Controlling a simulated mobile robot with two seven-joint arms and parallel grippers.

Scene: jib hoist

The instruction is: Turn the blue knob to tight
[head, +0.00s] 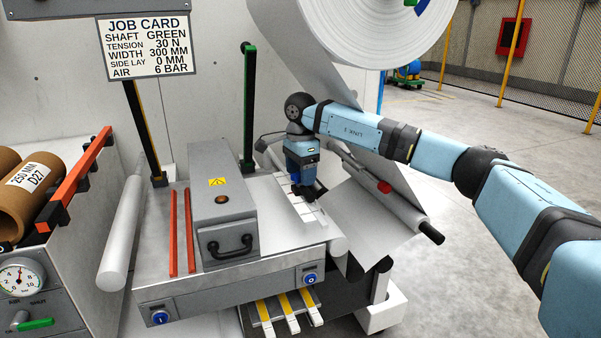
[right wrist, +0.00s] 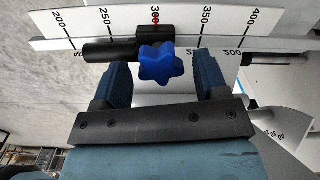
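The blue star-shaped knob (right wrist: 160,64) shows in the right wrist view on a black clamp block (right wrist: 155,40) on a scaled rail. A red mark on the block stands by 300 on the upper scale. My right gripper (head: 305,188) is low over the machine's white scale strip in the head view. In the right wrist view its two dark blue fingers (right wrist: 164,78) are spread, one on each side of the knob, with a gap at each side. How deep the knob lies between them I cannot tell. In the head view the knob is not visible. My left gripper is out of view.
A grey box with a black handle (head: 228,218) stands left of my right gripper. A large white roll (head: 355,30) hangs above, its web running down behind my arm. Two blue round dials (head: 309,278) sit on the machine's front. The job card (head: 149,45) reads width 300 mm.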

